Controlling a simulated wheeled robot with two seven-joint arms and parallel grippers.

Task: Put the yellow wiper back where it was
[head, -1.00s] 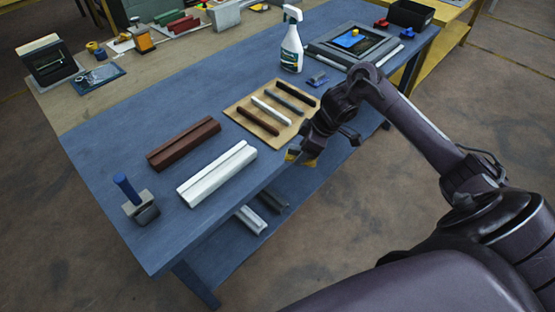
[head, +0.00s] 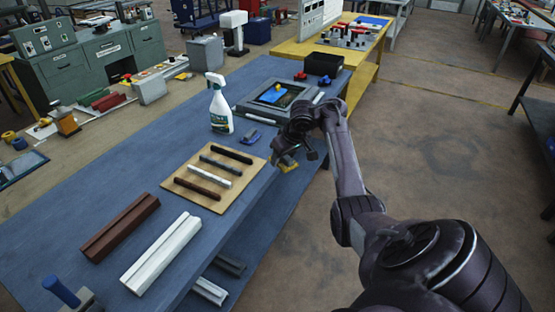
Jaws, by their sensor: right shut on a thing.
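The yellow wiper (head: 287,163) shows as a small yellow piece under my right gripper (head: 286,155), near the right edge of the blue table. My right gripper is shut on it; the fingers are small and partly hidden by the wrist. I cannot tell whether the wiper touches the table. A blue wiper (head: 251,138) lies on the table beside the spray bottle, to the left of my right gripper. My left gripper is out of view.
A wooden board (head: 215,202) with several dark and white bars lies left of the gripper. A white spray bottle (head: 221,108) stands behind it. A grey frame (head: 292,97) lies at the far end. A brown profile (head: 120,228) and a white profile (head: 160,254) lie nearer.

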